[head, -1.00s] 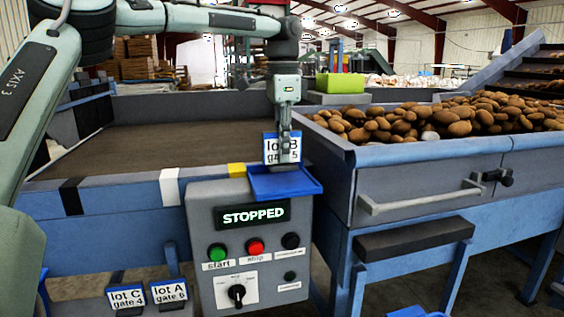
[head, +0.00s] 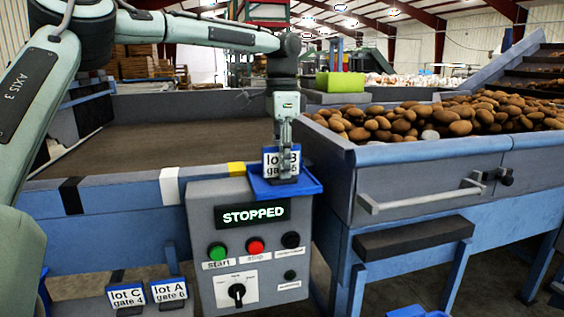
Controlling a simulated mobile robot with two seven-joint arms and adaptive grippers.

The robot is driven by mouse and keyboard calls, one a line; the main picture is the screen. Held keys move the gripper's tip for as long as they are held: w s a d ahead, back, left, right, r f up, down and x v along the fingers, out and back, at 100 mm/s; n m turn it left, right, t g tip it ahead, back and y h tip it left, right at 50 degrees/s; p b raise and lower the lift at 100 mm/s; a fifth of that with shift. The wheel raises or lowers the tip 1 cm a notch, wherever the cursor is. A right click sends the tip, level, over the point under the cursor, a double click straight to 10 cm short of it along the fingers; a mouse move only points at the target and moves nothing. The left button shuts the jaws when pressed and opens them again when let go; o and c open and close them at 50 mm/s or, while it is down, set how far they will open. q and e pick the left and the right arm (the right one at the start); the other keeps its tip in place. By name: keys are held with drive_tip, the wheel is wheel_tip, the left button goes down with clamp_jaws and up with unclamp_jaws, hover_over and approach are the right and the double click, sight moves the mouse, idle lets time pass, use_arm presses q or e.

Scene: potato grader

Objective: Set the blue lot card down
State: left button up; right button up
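The lot card (head: 270,165) is white with a blue border and reads "lot B, gate 5". It stands upright at the blue tray (head: 259,188) on top of the control box. My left gripper (head: 285,173) points straight down and is shut on the card, its fingers covering part of the print. The card's lower edge is at the tray's floor; I cannot tell whether it touches. My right gripper is not in view.
The grey control box (head: 203,215) shows STOPPED, with green and red buttons and a dial. The lot C (head: 127,296) and lot A (head: 169,290) cards stand lower left. A potato-filled hopper (head: 430,150) is close on the right. An empty brown belt (head: 160,145) lies behind.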

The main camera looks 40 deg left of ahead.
use_arm(q)
wheel_tip(320, 180, up, 12)
drive_tip(key=shift+r, duration=0.15)
idle(0.3)
idle(1.5)
